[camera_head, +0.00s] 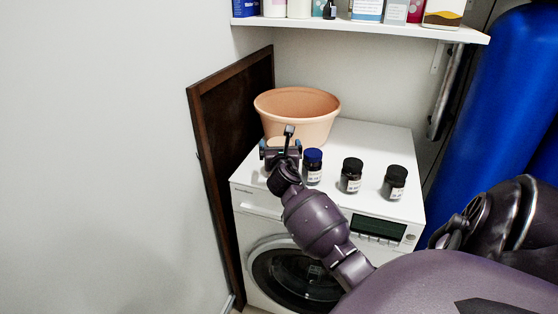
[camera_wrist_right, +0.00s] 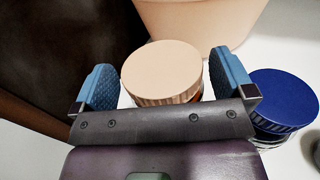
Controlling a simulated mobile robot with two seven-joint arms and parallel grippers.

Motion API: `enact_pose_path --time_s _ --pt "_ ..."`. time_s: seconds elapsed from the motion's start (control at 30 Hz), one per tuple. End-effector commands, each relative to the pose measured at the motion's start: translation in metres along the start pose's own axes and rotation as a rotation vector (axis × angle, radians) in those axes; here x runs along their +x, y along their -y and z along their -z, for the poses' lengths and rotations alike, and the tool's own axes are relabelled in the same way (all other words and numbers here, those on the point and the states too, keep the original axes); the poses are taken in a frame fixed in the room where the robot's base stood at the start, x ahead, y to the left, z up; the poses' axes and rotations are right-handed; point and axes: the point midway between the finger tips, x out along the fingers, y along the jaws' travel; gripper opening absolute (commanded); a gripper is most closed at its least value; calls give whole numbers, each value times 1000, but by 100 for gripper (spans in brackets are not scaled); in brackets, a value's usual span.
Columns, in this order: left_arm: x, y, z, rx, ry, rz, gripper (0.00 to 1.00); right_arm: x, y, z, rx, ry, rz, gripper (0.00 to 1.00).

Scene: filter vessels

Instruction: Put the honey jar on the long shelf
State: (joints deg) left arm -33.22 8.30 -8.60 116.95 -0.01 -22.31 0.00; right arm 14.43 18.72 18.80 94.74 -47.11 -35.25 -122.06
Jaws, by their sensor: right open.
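A jar with a beige ribbed lid (camera_wrist_right: 163,72) and amber sides stands between the fingers of my right gripper (camera_wrist_right: 165,88) in the right wrist view. The fingers are open, with a gap on both sides of the lid. I cannot read its label, so I cannot confirm that it is the honey jar. In the head view my right gripper (camera_head: 280,154) is over the left part of the white washing machine top (camera_head: 375,140) and largely hides this jar. The long white shelf (camera_head: 400,31) is on the wall above. My left gripper is out of view.
A blue-lidded jar (camera_head: 313,166) stands close to the right of my gripper, and two black-lidded jars (camera_head: 351,175) (camera_head: 395,182) stand farther right. A terracotta tub (camera_head: 300,112) is behind. Bottles and boxes crowd the shelf's back; a dark framed board (camera_head: 235,110) leans at left.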

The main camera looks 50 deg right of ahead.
Motion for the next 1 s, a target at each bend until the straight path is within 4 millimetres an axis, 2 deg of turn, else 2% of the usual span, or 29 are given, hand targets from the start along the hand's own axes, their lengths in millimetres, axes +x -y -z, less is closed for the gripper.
enact_pose_path --time_s 0.23,0.87,0.9,1.0 --pt "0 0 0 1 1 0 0 2 0 -1 0 0 0 100" --pt "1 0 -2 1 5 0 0 2 0 -2 0 4 -1 4" --pt "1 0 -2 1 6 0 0 2 0 -2 0 4 -1 0" --pt "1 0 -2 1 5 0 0 2 0 -2 0 4 -1 0"
